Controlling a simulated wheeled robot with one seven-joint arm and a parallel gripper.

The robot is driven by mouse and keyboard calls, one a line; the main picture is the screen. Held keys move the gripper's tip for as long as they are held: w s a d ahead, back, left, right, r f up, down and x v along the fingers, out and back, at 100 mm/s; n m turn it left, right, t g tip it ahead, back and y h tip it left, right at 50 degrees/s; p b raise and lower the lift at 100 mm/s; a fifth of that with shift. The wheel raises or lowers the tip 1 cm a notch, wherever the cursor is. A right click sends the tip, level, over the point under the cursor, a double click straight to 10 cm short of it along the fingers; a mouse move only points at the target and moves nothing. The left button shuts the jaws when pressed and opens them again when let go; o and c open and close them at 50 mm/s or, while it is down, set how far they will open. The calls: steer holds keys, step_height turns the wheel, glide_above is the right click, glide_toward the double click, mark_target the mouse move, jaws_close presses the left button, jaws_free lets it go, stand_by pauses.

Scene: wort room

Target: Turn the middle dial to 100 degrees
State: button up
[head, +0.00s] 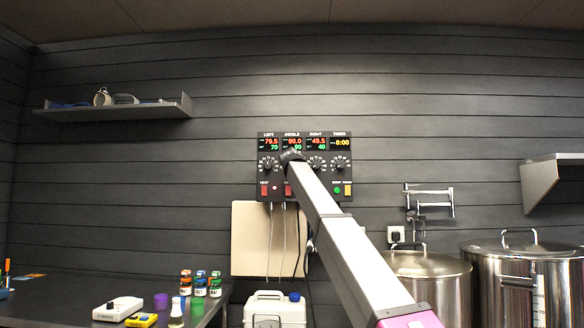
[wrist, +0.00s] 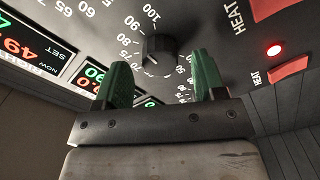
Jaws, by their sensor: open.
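The control panel (head: 304,140) hangs on the dark wall, with displays labelled LEFT, MIDDLE, RIGHT and TIMER. The middle display (head: 292,143) has a green lower reading that looks like 90. In the head view my gripper (head: 292,158) is in front of the middle dial and hides it. In the wrist view, turned upside down, the black middle dial (wrist: 158,48) shows with its numbered scale, including a 100 mark. My gripper's green fingers (wrist: 162,80) are open, one on each side below the dial in the picture. They look apart from it; I cannot tell the depth gap.
The left dial (head: 268,163), right dial (head: 316,163) and timer dial (head: 341,163) sit close beside. Red heat switches (wrist: 288,70) and a lit red lamp (wrist: 273,49) are near. Steel pots (head: 430,290) stand at right, and a bench (head: 70,290) at left.

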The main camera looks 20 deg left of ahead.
steer(key=shift+w+a, duration=0.15)
steer(key=shift+w, duration=0.5)
steer(key=c, duration=0.9)
steer(key=shift+m, duration=0.3)
steer(key=shift+f+m, duration=0.1)
steer(key=shift+m, duration=2.5)
steer(key=o, duration=0.9)
steer(key=shift+s, duration=0.1)
